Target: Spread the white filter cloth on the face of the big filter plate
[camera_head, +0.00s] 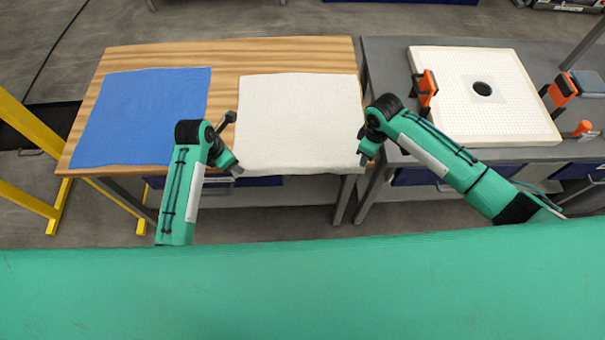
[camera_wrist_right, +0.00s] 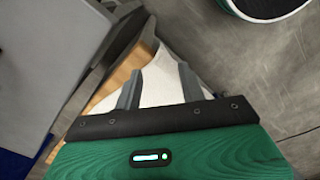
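The white filter cloth (camera_head: 300,120) lies flat and spread on the right part of a wooden tabletop, its near edge at the table's front edge. It also shows in the right wrist view (camera_wrist_right: 160,80). The big filter plate (camera_head: 455,90), white and dimpled with a dark round hole, lies on a grey bench at right; its face is bare. My left gripper (camera_head: 237,170) is at the cloth's near left corner; its fingers are too small to read. My right gripper (camera_wrist_right: 160,88) is at the near right corner, fingers apart, with cloth showing between and beyond them.
A blue cloth (camera_head: 145,115) lies on the left of the wooden table (camera_head: 225,60). Orange-and-black clamps (camera_head: 428,88) (camera_head: 562,91) (camera_head: 583,130) stand by the plate. A gap separates the table from the grey bench (camera_head: 385,60). A yellow frame (camera_head: 30,125) stands at left.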

